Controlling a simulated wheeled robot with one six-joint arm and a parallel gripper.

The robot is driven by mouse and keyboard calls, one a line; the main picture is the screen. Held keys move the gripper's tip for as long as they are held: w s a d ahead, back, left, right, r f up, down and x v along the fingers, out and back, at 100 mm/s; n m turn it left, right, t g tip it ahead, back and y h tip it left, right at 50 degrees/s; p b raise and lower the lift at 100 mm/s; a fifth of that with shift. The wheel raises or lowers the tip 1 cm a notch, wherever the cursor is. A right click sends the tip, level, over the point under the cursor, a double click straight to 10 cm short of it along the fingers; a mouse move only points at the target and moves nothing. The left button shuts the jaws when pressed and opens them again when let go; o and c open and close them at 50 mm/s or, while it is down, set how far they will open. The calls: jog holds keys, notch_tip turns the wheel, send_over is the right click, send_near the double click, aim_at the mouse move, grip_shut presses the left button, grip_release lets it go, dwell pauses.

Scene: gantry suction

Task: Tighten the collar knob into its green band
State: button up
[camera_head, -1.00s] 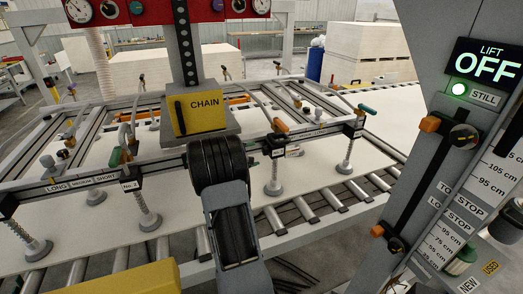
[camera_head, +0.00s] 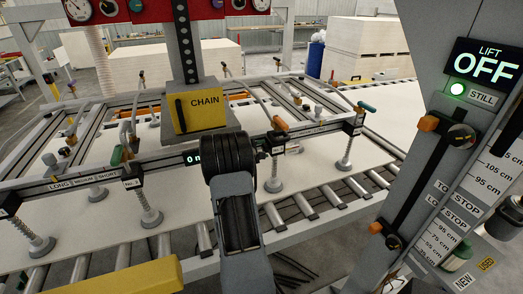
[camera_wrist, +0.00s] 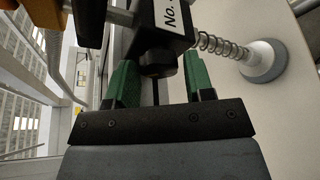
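In the wrist view, a dark round knob (camera_wrist: 157,64) sticks out of a black block (camera_wrist: 160,24) with a white "No." label. I take it for the collar knob. My gripper (camera_wrist: 162,74) has its two green fingers apart, one on each side of the knob's near end. A clear gap shows on both sides, so the fingers do not touch it. No green band can be made out on the knob. In the head view my own arm hides the fingers and the knob.
A suction cup on a spring (camera_wrist: 262,60) stands close right of the block. In the head view, the frame rail (camera_head: 95,180) carries more cups above a pale board. A yellow CHAIN box (camera_head: 200,110) stands behind my arm. The lift panel (camera_head: 488,66) reads OFF.

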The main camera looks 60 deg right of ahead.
jog(key=c, duration=0.5)
jog(key=m+b, duration=0.1)
jog(key=b, duration=0.7)
jog(key=shift+f+m+h, duration=0.3)
jog(key=shift+f+h, duration=0.05)
jog(key=shift+h, duration=0.05)
jog(key=shift+r+b, duration=0.1)
jog(key=shift+b, duration=0.3)
jog(key=shift+r, duration=0.1)
jog(key=o, duration=0.9)
jog(key=shift+r, duration=0.1)
